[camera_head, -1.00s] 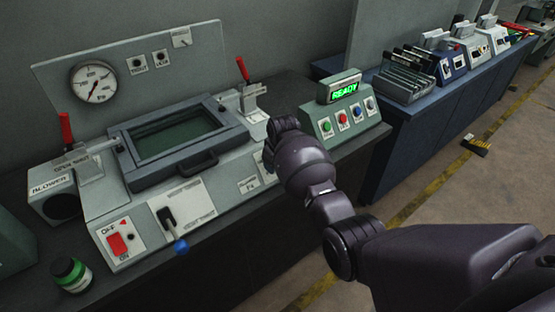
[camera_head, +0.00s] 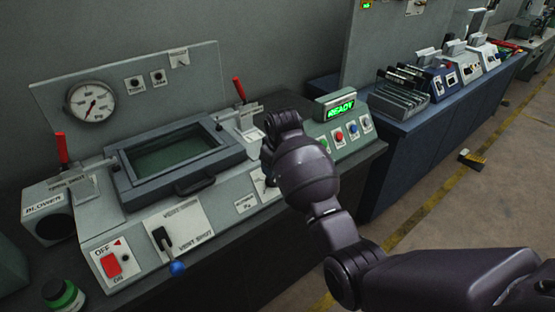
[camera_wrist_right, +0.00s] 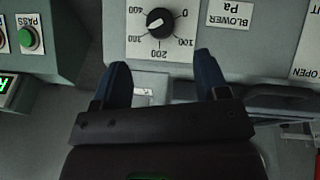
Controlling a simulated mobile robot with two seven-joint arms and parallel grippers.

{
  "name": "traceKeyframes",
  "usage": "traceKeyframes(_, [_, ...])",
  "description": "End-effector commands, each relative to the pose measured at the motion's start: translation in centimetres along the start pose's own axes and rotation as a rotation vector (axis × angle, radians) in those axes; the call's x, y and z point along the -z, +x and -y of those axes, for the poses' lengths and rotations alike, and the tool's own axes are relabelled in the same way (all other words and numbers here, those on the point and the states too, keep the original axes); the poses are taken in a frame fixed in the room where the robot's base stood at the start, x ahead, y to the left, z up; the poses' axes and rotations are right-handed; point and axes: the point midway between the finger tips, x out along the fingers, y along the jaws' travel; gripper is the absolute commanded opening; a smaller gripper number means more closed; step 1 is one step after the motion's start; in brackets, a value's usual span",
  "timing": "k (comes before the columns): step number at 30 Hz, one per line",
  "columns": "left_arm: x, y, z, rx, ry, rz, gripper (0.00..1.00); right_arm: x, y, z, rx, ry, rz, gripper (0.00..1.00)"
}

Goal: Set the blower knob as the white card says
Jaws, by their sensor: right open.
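The blower knob (camera_wrist_right: 160,21) is a round black knob on a white dial plate marked 0 to 400. The plate looks upside down in the right wrist view, beside the label "BLOWER Pa" (camera_wrist_right: 230,14). A white mark on the knob points toward the 300 side; the exact setting is hard to tell. My right gripper (camera_wrist_right: 161,75) is open and empty, its fingertips apart from the knob and short of it. In the head view my right arm mostly hides the dial plate (camera_head: 260,183). A small white card (camera_head: 179,58) is on the back panel; its writing is unreadable.
The machine has a pressure gauge (camera_head: 91,102), a lidded window (camera_head: 170,153), a red switch (camera_head: 111,265) and a blue-tipped vent lever (camera_head: 177,268). A button box (camera_head: 345,130) lit "READY" stands right of the window.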

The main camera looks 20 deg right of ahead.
Motion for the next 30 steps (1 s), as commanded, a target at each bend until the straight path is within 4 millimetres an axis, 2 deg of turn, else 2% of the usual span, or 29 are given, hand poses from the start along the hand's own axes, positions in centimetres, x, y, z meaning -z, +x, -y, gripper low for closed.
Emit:
traceKeyframes(6, [0.1, 0.1, 0.0, 0.0, 0.0, -0.002, 0.0, 0.0, -1.7, 0.0, -0.001, -0.001, 0.0, 0.68])
traceKeyframes(23, [0.1, 0.1, 0.0, 0.0, 0.001, -0.003, 0.0, 0.2, -1.9, -0.1, -0.005, 0.018, -0.011, 0.68])
traceKeyframes(27, [0.1, 0.1, 0.0, 0.0, 0.001, -0.003, 0.0, 2.0, -2.2, -0.9, -0.055, 0.076, -0.125, 0.68])
traceKeyframes(30, [0.1, 0.1, 0.0, 0.0, 0.001, -0.002, 0.0, 4.6, -4.1, -2.0, -0.121, 0.129, -0.299, 0.68])
